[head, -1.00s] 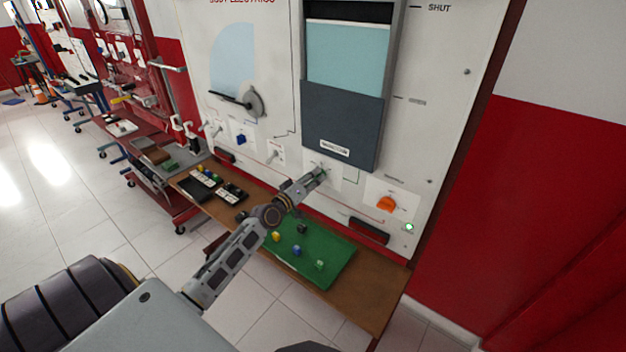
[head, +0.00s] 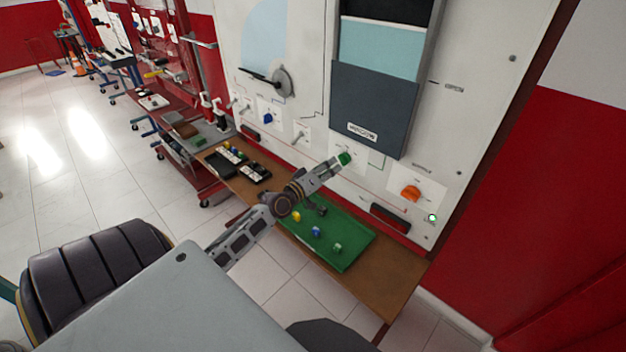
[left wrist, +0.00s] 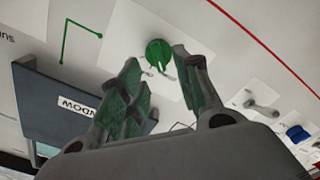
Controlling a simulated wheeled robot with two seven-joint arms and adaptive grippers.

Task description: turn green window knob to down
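The green window knob (head: 345,158) is on the white panel, below the dark blue-grey window piece (head: 373,108). In the left wrist view the round green knob (left wrist: 158,52) lies just beyond my fingertips, roughly between them, with a gap to both. Its pointing direction is hard to tell. My left gripper (head: 330,167) reaches up to the panel just left of the knob in the head view. Its green-padded fingers (left wrist: 160,73) are spread apart and hold nothing. My right gripper is not in view.
An orange knob (head: 411,193) is to the right, and a blue knob (head: 267,118) and a grey switch (head: 300,136) to the left. Below is a brown bench (head: 385,285) with a green mat (head: 345,258) and small coloured parts. Floor on the left is clear.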

